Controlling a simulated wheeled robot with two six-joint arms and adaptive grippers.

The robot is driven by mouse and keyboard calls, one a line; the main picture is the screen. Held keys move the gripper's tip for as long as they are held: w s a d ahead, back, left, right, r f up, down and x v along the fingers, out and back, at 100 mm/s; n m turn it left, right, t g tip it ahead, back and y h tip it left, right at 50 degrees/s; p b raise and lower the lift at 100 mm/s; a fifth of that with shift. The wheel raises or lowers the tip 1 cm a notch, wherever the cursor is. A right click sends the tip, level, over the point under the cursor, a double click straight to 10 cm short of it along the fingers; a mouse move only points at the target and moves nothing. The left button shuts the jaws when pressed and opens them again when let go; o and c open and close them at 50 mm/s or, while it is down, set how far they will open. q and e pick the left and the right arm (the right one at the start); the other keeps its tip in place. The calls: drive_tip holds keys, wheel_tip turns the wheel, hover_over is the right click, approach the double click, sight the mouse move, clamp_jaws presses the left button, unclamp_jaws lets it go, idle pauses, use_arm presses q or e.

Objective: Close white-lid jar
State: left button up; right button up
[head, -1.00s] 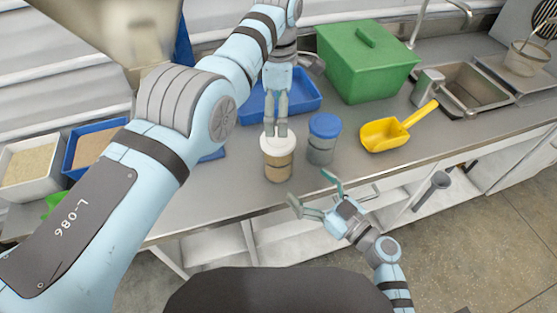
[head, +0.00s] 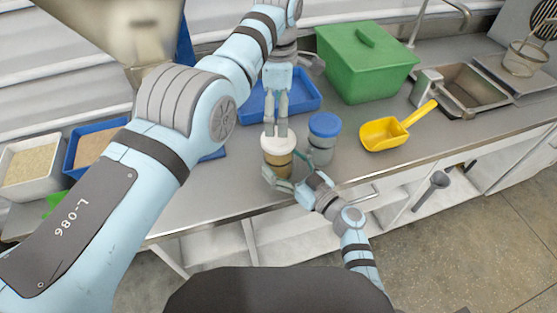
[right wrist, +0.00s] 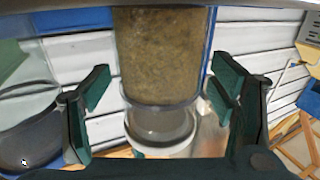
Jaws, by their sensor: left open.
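The white-lid jar (head: 278,158) stands upright on the counter, with brown contents and its white lid (head: 278,143) at the top. I cannot tell whether the lid is seated. My left gripper (head: 276,132) points down at the lid from above, its fingertips at the lid's top, open. My right gripper (head: 281,180) reaches in from the front, low on the jar. In the right wrist view the jar (right wrist: 162,55) stands between the open fingers of the right gripper (right wrist: 160,92), with narrow gaps at its sides.
A blue-lid jar (head: 323,140) stands close to the right of the white-lid jar. A yellow scoop (head: 385,135), a green bin (head: 365,70) and a blue tray (head: 305,92) lie around and behind.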

sight(278, 158)
drive_tip(key=c, duration=1.6)
use_arm(q)
drive_tip(key=n, duration=0.4)
use_arm(e)
clamp_jaws()
use_arm(q)
drive_tip(key=shift+f, duration=4.05)
use_arm(e)
drive_tip(key=shift+f, duration=0.1)
use_arm(q)
drive_tip(key=shift+c, duration=0.4)
